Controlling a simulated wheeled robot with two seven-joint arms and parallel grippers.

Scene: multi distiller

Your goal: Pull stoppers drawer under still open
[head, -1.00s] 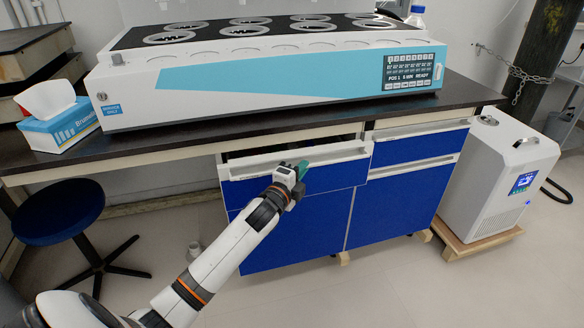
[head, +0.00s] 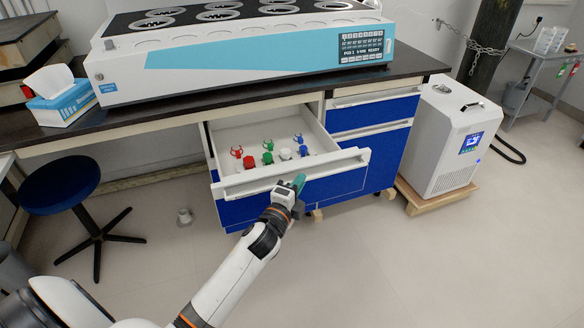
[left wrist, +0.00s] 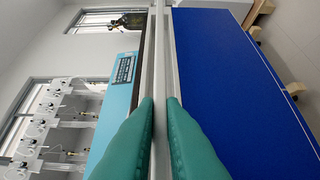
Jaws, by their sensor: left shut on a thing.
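The stoppers drawer (head: 232,134) under the still (head: 235,58) stands pulled well out, and its inside shows in the head view. Red, green, white and blue stoppers and clips (head: 268,158) lie on its floor. My left gripper (head: 297,183) is at the front of the drawer. In the left wrist view its green fingers (left wrist: 159,105) are shut on the pale drawer handle (left wrist: 160,60), one on each side of the rail. The drawer's blue front panel (head: 335,186) faces me below the rail. My right gripper is not in view.
A closed blue drawer (head: 372,113) and cabinet door are to the right. A white chiller (head: 450,140) stands on a wooden base further right. A blue stool (head: 60,183) is at the left. The floor in front is clear.

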